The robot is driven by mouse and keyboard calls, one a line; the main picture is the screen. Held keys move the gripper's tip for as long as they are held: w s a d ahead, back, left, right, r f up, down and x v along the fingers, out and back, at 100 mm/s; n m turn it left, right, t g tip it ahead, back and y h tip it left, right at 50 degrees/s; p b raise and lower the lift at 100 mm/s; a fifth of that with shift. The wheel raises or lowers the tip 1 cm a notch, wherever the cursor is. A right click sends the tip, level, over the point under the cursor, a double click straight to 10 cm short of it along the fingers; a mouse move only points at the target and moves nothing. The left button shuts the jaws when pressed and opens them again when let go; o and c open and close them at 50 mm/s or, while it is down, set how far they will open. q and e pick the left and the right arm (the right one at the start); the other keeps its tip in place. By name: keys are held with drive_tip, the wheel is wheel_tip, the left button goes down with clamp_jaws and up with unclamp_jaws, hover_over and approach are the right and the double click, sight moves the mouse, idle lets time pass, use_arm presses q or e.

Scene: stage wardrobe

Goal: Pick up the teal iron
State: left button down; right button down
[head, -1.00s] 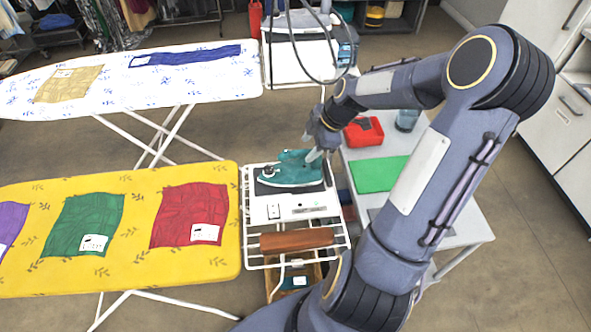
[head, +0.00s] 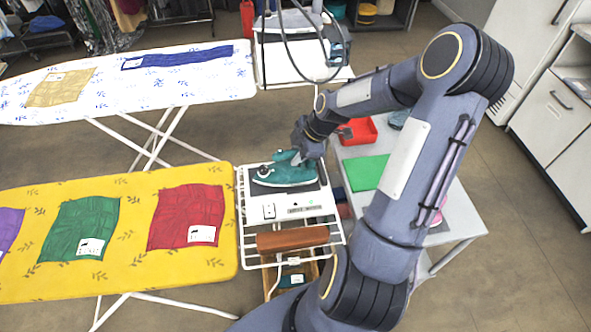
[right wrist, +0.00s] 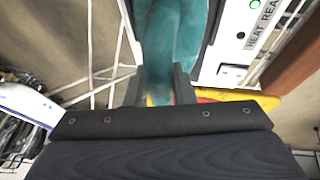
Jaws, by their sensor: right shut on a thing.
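The teal iron (head: 284,174) is on the dark rest of the white iron station at the right end of the yellow ironing board. My right gripper (head: 297,158) is at the iron's handle, reaching in from the right. In the right wrist view the two fingers (right wrist: 160,88) are shut on the teal handle of the iron (right wrist: 172,40). I cannot tell whether the iron is clear of the rest. My left gripper is in neither view.
The yellow board (head: 130,270) holds purple, green and red cloths. A wooden block (head: 292,238) lies on the wire rack in front. A grey table (head: 445,222) with a green cloth (head: 366,172) and red box (head: 360,131) stands right. A white patterned board (head: 205,88) is behind.

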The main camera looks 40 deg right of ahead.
drive_tip(key=shift+r, duration=0.1)
drive_tip(key=shift+w+r, duration=0.1)
drive_tip(key=shift+r, duration=0.35)
wheel_tip(320, 180, up, 3)
drive_tip(key=shift+f+b, duration=0.2)
drive_tip(key=shift+b, duration=0.35)
drive_tip(key=s+a+r+b, duration=0.1)
drive_tip(key=s+a+r, duration=0.2)
drive_tip(key=s, duration=0.3)
drive_tip(key=s+a+r+b, duration=0.1)
drive_tip(key=s+a+r, duration=0.2)
drive_tip(key=s+r, duration=0.3)
drive_tip(key=shift+s+a+r, duration=0.2)
drive_tip(key=shift+s+a, duration=0.05)
drive_tip(key=shift+a, duration=0.05)
